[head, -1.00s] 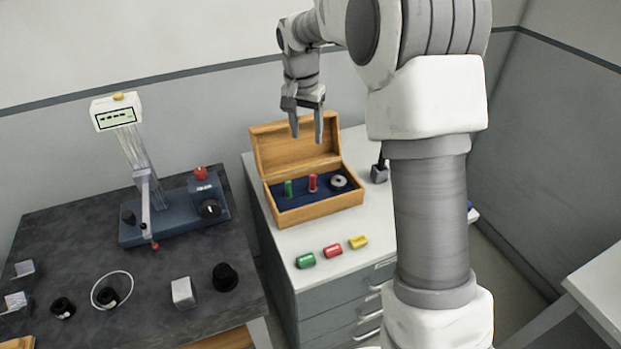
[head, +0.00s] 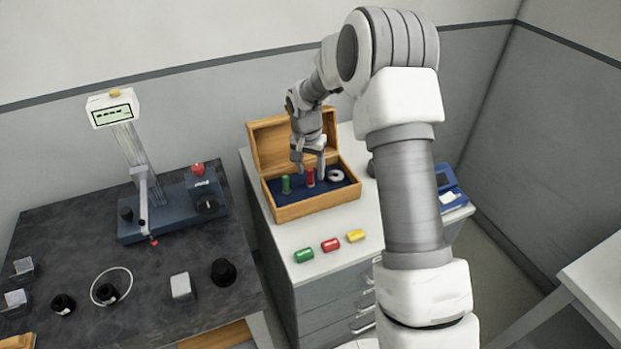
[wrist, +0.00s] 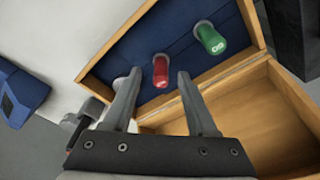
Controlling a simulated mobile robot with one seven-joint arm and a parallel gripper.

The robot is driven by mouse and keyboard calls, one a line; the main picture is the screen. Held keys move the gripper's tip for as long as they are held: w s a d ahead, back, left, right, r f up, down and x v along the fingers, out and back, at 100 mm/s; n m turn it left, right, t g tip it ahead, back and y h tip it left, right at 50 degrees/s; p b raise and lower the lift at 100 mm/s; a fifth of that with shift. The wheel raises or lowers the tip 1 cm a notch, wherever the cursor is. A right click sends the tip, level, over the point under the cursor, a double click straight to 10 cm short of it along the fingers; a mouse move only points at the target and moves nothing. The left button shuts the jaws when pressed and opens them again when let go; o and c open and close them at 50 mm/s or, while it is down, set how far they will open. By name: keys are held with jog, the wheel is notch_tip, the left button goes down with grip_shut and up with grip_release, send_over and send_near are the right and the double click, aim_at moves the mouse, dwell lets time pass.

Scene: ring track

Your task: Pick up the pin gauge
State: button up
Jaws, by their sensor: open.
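An open wooden box (head: 320,208) with a blue lining stands on the white cabinet top. In it a red-handled pin gauge (head: 310,178) and a green-handled one (head: 286,185) stand upright, beside a pale ring (head: 336,175). My gripper (head: 309,168) is open and empty, low over the box at the red one. In the wrist view the red pin gauge (wrist: 161,72) shows between my two fingers (wrist: 158,75), with a gap on each side. The green one (wrist: 210,38) is outside the right finger.
The box's raised lid (head: 272,143) stands behind my gripper. Green (head: 304,255), red (head: 330,245) and yellow (head: 355,236) cylinders lie in front of the box. A blue device (head: 452,190) is at the right. A dark bench with a measuring stand (head: 140,165) is at the left.

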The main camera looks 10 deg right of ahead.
jog(key=shift+w+f, duration=0.1)
jog(key=shift+f, duration=0.7)
jog(key=shift+c, duration=0.3)
grip_shut()
jog(key=shift+r, duration=0.1)
